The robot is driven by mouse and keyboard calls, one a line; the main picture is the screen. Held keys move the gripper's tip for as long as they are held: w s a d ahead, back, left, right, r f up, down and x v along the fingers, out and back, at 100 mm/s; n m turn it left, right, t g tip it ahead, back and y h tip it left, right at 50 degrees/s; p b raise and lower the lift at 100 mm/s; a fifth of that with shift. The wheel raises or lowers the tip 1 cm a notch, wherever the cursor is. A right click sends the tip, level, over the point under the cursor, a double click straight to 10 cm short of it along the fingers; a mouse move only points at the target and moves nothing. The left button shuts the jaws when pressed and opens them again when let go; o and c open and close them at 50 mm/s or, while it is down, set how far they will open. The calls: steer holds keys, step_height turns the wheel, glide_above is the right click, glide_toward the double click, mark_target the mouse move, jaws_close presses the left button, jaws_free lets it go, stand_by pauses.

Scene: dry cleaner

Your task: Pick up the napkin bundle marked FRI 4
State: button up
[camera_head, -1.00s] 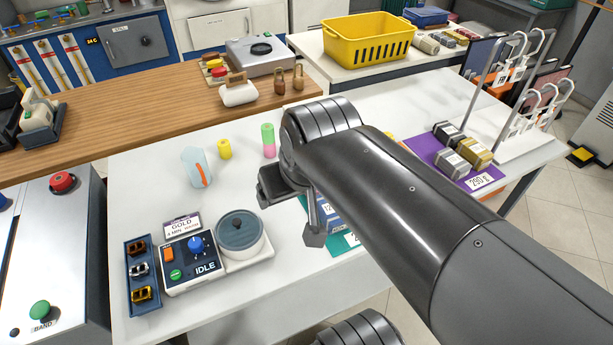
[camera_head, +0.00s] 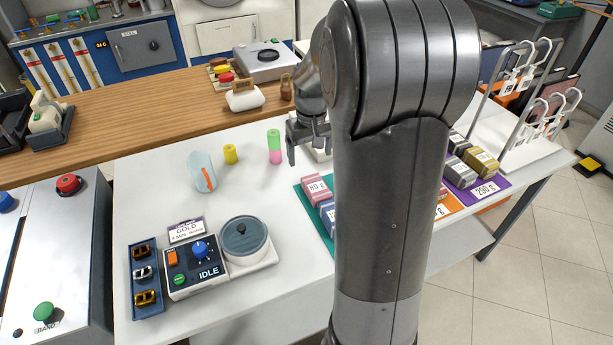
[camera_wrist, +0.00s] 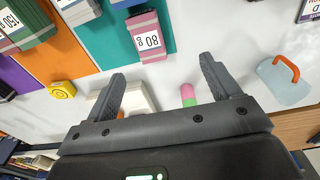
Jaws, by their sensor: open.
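No label reading FRI 4 is legible in either view. A pink bundle (camera_head: 314,190) with a white weight label lies on a teal mat (camera_head: 302,184). It also shows in the wrist view (camera_wrist: 149,36), where its label seems to read 80 g. A blue bundle (camera_head: 327,214) lies beside it, partly hidden by my arm. My gripper (camera_head: 306,150) is open and empty above the white table, behind the pink bundle. In the wrist view its fingers (camera_wrist: 162,75) are spread, with the pink bundle beyond them and nothing between the tips.
Grey and gold blocks (camera_head: 482,161) sit on a purple mat (camera_head: 489,191) at right. The IDLE device (camera_head: 195,267) is in front.

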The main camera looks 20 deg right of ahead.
glide_above(316, 186)
step_height(316, 186, down, 4)
steer(key=shift+g, duration=0.4)
step_height(316, 186, down, 11)
steer(key=shift+f, duration=0.2)
steer(key=shift+c, duration=0.5)
steer(key=c, duration=1.1)
steer(key=shift+r, duration=0.1)
